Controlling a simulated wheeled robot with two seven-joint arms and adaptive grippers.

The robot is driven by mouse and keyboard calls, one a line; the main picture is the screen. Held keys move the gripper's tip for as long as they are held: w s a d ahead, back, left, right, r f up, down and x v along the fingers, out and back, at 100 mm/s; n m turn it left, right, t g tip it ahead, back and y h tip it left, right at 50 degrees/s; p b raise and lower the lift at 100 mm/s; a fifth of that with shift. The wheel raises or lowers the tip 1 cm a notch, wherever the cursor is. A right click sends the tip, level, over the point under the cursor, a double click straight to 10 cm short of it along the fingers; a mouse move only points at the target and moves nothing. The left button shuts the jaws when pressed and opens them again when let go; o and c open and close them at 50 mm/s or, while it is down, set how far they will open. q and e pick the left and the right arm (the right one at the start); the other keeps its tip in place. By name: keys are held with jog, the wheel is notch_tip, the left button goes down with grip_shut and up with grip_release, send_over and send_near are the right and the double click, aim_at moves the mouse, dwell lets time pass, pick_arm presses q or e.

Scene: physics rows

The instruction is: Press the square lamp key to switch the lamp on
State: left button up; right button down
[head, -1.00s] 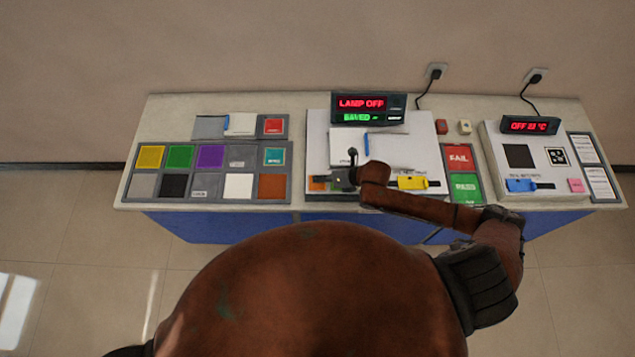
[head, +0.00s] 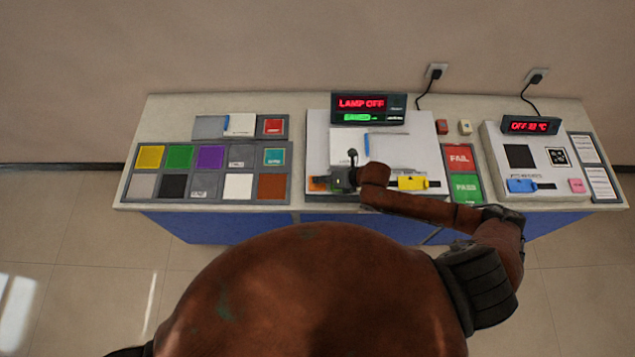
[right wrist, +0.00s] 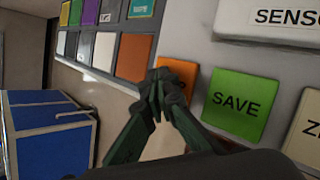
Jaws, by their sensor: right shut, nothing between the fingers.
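An orange square key (right wrist: 183,73), its label mostly hidden with a final P showing, lies beside the green SAVE key (right wrist: 238,103) in the right wrist view. The orange key also shows as a sliver in the head view (head: 317,185). My right gripper (right wrist: 158,88) is shut and empty, its tips over the left part of the orange key. I cannot tell whether they touch it. In the head view the right gripper (head: 330,181) is over the front left of the white console (head: 318,130). The display (head: 362,103) reads LAMP OFF in red. My left gripper is out of view.
A grey tray of coloured squares (head: 205,200) stands left of the console.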

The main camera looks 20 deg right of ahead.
jog(key=shift+f, duration=0.2)
jog(key=shift+r+p, duration=0.7)
jog(key=shift+r, duration=0.25)
notch_tip(320, 180, up, 6)
jog(key=p, duration=0.4)
jog(key=shift+p, duration=0.4)
jog(key=shift+s, duration=0.1)
